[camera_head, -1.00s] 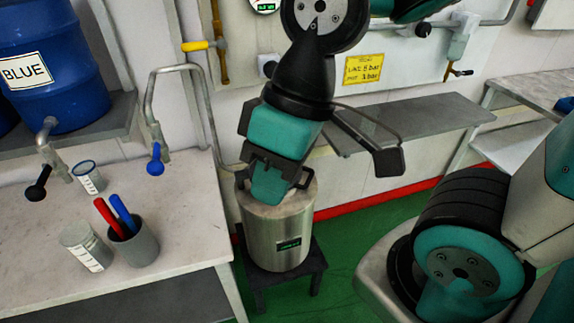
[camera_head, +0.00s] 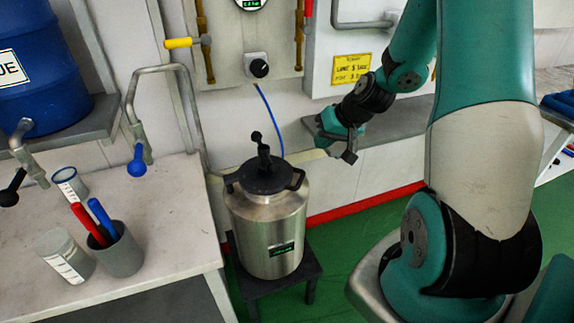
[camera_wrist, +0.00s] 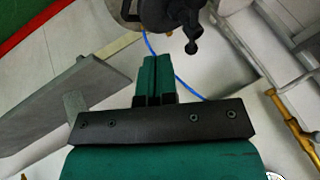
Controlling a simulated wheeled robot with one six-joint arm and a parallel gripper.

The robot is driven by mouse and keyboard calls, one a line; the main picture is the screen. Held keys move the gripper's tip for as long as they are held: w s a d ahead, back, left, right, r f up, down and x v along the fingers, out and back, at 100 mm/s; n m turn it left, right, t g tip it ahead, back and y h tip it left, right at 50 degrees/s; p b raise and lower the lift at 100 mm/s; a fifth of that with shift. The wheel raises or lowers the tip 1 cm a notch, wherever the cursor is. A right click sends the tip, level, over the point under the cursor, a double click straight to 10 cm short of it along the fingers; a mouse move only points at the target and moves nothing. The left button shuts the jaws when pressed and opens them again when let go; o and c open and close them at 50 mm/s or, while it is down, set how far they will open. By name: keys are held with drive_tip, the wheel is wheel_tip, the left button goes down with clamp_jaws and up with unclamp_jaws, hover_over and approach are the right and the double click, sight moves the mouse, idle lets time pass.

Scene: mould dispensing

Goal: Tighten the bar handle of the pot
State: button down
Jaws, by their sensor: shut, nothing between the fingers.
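The steel pot (camera_head: 266,235) stands upright on a dark stool, with a black lid (camera_head: 264,178) and two side grips. The black bar handle (camera_head: 263,150) rises from the middle of the lid, with a knob at its tip. My gripper (camera_head: 322,122) is to the right of the pot and apart from it. In the wrist view my gripper's green fingers (camera_wrist: 155,75) are together with nothing between them. The bar handle (camera_wrist: 188,28) shows beyond them at the top, and only part of the pot is in frame. Whether the bar is tight cannot be told.
A blue hose (camera_head: 270,118) runs from the wall panel down behind the pot. A bench (camera_head: 170,215) with cups and pens is on the left, under a blue drum (camera_head: 40,70). A grey shelf (camera_head: 400,125) is behind my gripper. Green floor is open right of the pot.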

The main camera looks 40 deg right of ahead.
drive_tip(key=w+a+f+p, duration=0.3)
drive_tip(key=w+a+f, duration=0.2)
drive_tip(key=w+f, duration=0.2)
wheel_tip(320, 180, down, 2)
drive_tip(key=shift+a, duration=0.4)
idle(0.5)
